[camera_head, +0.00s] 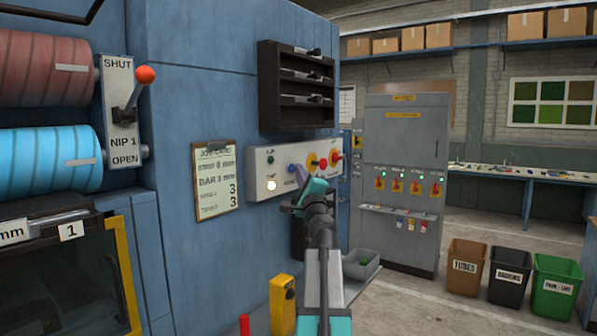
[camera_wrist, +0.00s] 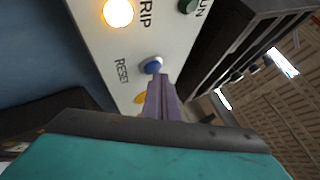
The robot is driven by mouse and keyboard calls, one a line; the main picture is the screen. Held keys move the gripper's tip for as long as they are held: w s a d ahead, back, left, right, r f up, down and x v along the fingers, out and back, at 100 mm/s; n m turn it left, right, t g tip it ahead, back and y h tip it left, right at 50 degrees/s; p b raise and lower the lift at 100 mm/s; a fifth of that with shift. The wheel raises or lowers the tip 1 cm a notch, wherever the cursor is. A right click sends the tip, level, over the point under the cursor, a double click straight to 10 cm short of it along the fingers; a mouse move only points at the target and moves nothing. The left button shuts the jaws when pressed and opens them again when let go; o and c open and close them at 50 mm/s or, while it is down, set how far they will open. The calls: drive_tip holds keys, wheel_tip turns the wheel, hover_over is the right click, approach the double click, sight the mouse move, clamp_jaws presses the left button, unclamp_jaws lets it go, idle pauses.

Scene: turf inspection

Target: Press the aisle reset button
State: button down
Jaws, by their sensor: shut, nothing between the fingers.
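The blue reset button (camera_wrist: 151,65) is on the pale control panel (camera_wrist: 105,55), beside printed letters reading RESET, in the wrist view. It also shows in the head view (camera_head: 292,168) on the panel (camera_head: 258,160) fixed to the blue machine. My gripper (camera_wrist: 161,78) is shut and empty, its purple fingers together. The fingertips are right at the edge of the blue button in the wrist view; I cannot tell whether they touch it. In the head view my gripper (camera_head: 297,179) is in front of the panel, just below the button.
Red and yellow switches (camera_head: 323,163) are right of the blue button. A dark rack (camera_head: 297,88) hangs above. A clipboard (camera_head: 216,180) hangs left. A grey cabinet (camera_head: 403,150) stands behind.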

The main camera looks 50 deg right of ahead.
drive_tip(key=shift+w, duration=0.4)
idle(0.6)
drive_tip(key=shift+s, duration=0.1)
idle(0.3)
drive_tip(key=shift+s+b, duration=0.3)
drive_tip(key=shift+s, duration=0.55)
drive_tip(key=s, duration=0.5)
idle(0.6)
idle(0.6)
